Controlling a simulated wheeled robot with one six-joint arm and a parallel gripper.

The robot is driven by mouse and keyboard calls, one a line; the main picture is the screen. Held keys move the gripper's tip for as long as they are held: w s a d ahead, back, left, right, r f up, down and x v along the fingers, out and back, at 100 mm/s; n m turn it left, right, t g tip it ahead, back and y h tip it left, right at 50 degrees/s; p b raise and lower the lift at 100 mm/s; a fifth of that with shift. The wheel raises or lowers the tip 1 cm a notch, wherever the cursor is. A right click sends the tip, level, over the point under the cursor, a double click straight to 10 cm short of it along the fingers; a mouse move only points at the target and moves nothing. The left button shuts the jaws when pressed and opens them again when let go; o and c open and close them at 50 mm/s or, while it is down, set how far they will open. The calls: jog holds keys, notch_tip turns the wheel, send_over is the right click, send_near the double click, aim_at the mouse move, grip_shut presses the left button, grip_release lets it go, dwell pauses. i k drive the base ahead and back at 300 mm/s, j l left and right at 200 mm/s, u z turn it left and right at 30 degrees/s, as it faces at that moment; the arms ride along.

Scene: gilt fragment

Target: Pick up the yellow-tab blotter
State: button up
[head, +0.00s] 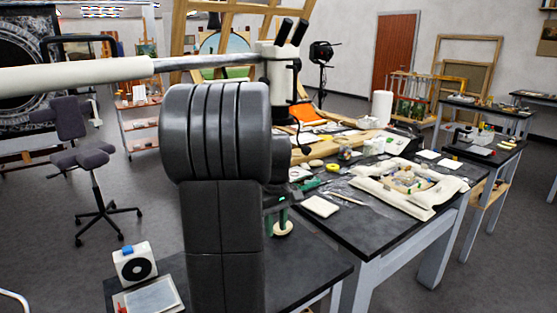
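Two small flat white pieces lie near the back right of the long dark worktable: one white square (428,154) and, just right of it, a second white piece (449,163) with a faint yellow spot at its edge. The second may be the yellow-tab blotter, but it is too small to be sure. A thicker white pad (320,206) lies at the near left of the table, with no yellow showing. My gripper (277,219) points down, partly hidden behind my arm. Its two greenish fingers look apart with nothing between them, well left of the white pieces.
A padded cream frame with a fragment (408,185) fills the worktable's right part. A pale stick (347,199) lies near the pad. A microscope-like instrument (283,58) rises behind my arm. A cream round object (283,230) is below my gripper. Floor is free right of the table.

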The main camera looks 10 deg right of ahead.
aim_at(454, 165)
jog(key=i+l, duration=0.25)
jog(key=l, duration=0.5)
jog(key=i+l, duration=0.2)
jog(key=l, duration=0.6)
jog(key=i+l, duration=0.25)
jog(key=l, duration=0.5)
jog(key=i+l, duration=0.25)
jog(key=l, duration=0.5)
jog(key=i+l, duration=0.25)
jog(key=l, duration=0.55)
jog(key=i+l, duration=0.2)
jog(key=l, duration=0.55)
jog(key=i+l, duration=0.25)
jog(key=l, duration=0.5)
jog(key=i+l+u, duration=0.1)
jog(key=i+l, duration=0.15)
jog(key=l, duration=0.55)
